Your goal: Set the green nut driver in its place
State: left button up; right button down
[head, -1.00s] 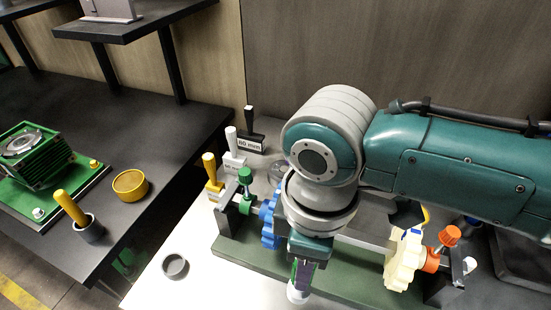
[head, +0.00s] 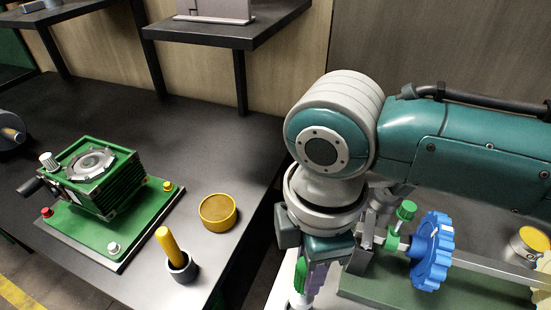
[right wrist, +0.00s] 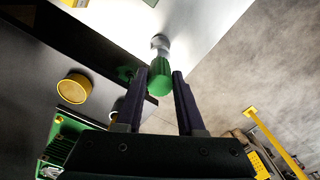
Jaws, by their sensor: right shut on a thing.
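My right gripper (head: 312,280) is shut on the green nut driver (head: 300,275). In the right wrist view its rounded green handle (right wrist: 160,80) sits between the two dark fingers (right wrist: 160,76), with a pale grey-white end (right wrist: 160,42) beyond it. In the head view the gripper points down by the left end of the green fixture (head: 385,283) and hides much of the driver. The small grey cup seen earlier on the white surface does not show in the head view now. My left gripper is not in view.
A blue gear (head: 432,250) and green knob (head: 404,212) are right of the gripper. A shelf (head: 240,32) is above.

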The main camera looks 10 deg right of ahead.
jog(key=shift+r+p, duration=0.1)
jog(key=shift+p, duration=0.2)
notch_tip(320, 180, down, 5)
jog(key=b, duration=0.3)
jog(key=shift+r, duration=0.15)
dwell(0.7)
jog(key=shift+p, duration=0.3)
jog(key=shift+f, duration=0.2)
